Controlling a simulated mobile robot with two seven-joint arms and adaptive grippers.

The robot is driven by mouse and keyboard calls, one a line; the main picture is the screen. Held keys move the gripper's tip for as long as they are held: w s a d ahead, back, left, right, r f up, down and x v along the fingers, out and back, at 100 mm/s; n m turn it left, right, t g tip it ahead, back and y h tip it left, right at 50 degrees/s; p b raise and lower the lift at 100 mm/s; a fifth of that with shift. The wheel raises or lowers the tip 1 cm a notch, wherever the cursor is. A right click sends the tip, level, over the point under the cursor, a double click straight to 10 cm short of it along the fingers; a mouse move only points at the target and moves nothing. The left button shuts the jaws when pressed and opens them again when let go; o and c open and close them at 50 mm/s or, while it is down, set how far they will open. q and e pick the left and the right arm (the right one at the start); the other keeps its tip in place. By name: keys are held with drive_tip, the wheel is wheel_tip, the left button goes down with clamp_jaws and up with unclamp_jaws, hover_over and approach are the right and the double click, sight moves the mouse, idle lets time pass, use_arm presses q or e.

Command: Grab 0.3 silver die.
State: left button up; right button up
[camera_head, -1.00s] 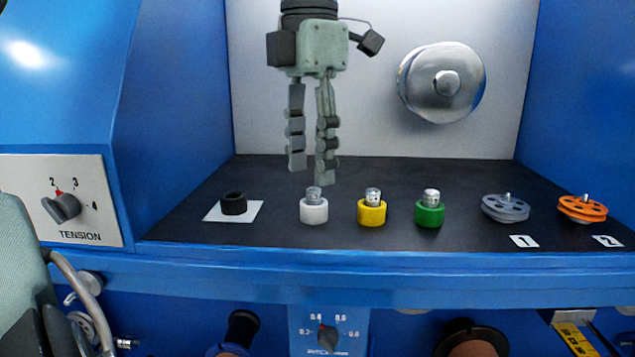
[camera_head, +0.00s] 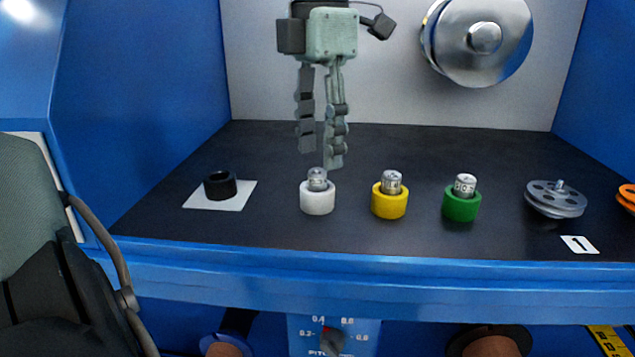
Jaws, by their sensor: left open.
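Small silver dies stand in three coloured holders on the dark shelf. One silver die (camera_head: 317,178) sits in the white holder (camera_head: 317,200); its mark is too small to read. A second silver die (camera_head: 391,182) sits in the yellow holder (camera_head: 389,205). A third silver die (camera_head: 465,184) sits in the green holder (camera_head: 461,208). I cannot surely read which is 0.3. My left gripper (camera_head: 320,156) points down with its fingers apart and empty. Its fingertips appear just above or behind the die in the white holder. My right gripper is not in view.
A black ring (camera_head: 220,185) stands on a white card (camera_head: 238,198) at the left. A grey pulley (camera_head: 556,196) and an orange pulley (camera_head: 627,196) lie at the right. A large metal wheel (camera_head: 510,40) is on the back wall. Blue side walls bound the shelf.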

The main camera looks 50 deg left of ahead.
sight(318, 170)
use_arm(q)
drive_tip(key=shift+a+f, duration=0.15)
drive_tip(key=shift+f, duration=1.4)
drive_tip(key=shift+c, duration=0.3)
clamp_jaws()
